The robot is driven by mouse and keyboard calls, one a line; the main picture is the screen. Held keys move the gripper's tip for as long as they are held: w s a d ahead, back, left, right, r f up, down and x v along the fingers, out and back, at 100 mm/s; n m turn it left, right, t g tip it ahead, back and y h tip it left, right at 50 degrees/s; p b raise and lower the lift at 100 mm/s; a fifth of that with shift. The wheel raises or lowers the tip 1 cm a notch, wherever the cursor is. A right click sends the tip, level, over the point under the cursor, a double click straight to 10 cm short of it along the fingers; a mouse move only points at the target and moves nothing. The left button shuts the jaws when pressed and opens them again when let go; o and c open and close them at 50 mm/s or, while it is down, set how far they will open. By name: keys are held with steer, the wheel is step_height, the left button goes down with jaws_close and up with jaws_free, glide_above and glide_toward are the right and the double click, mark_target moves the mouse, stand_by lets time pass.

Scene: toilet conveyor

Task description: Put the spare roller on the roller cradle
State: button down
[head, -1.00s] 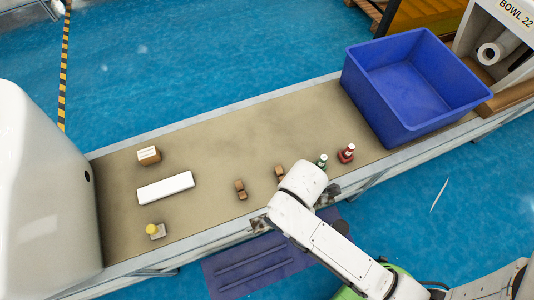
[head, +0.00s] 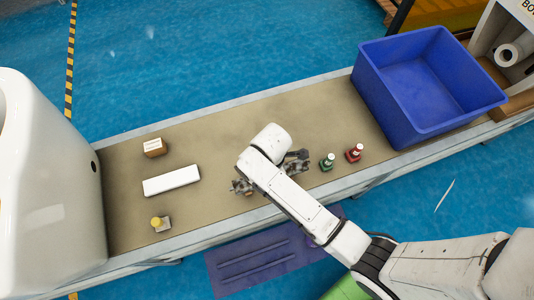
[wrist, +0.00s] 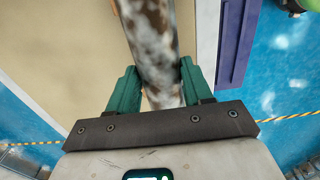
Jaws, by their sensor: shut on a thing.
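The spare roller is a long, mottled grey and white cylinder (wrist: 155,45). In the wrist view it runs up between the green fingers of my gripper (wrist: 157,88), which is shut on it. In the head view the mottled ends of the roller (head: 241,187) show on both sides of my white arm, low over the conveyor belt. The roller cradle, a pair of small brown blocks in the earlier head frame, is now mostly hidden under the roller and arm. I cannot tell whether the roller touches it.
A green bottle (head: 327,162) and a red bottle (head: 354,153) stand just right of the roller. A blue bin (head: 440,118) is at the right end of the tan belt (head: 225,130). A white bar (head: 171,181), a small box (head: 155,147) and a yellow button (head: 156,221) are left.

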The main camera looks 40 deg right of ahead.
steer(key=shift+w+f, duration=0.75)
steer(key=shift+f, duration=0.15)
steer(key=shift+w+f+b, duration=0.2)
steer(key=shift+f+b, duration=0.3)
steer(key=shift+f, duration=1.2)
steer(key=shift+c, duration=2.4)
jaws_free()
steer(key=shift+s+f, duration=0.1)
step_height(320, 180, up, 12)
steer(key=shift+r+p, duration=0.1)
steer(key=shift+p, duration=1)
